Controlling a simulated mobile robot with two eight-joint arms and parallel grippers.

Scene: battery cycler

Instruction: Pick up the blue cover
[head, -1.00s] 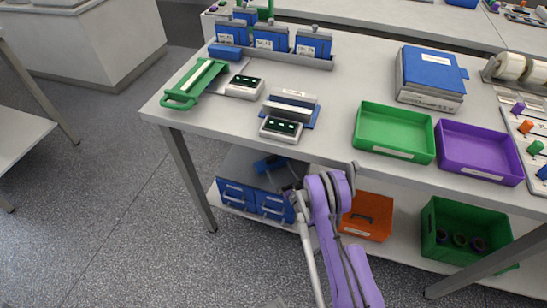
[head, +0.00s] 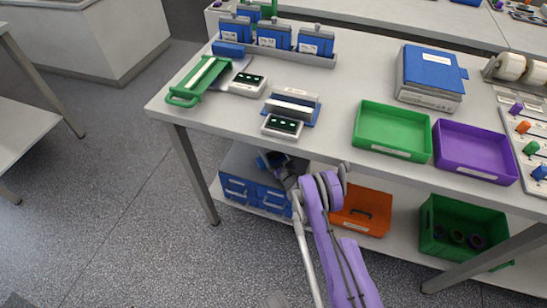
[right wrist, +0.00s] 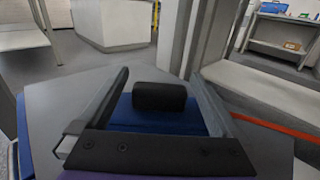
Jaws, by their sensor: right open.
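The blue cover (head: 267,158) appears to be the blue piece on the grey top of the low unit under the table. In the right wrist view the blue cover (right wrist: 165,120) lies just ahead, with a dark block-like handle (right wrist: 160,97) standing on it. My right gripper (head: 280,168) reaches under the table edge and is close to the cover. In the wrist view my right gripper (right wrist: 160,75) is open, with one finger on each side of the handle. I cannot tell whether a finger touches it. My left gripper is not in view.
Blue drawers (head: 238,190) face forward below the cover. The tabletop (head: 350,85) overhangs my arm. An orange bin (head: 362,212) and a green crate (head: 435,225) sit to the right on the lower shelf. A table leg (head: 193,175) stands at the left.

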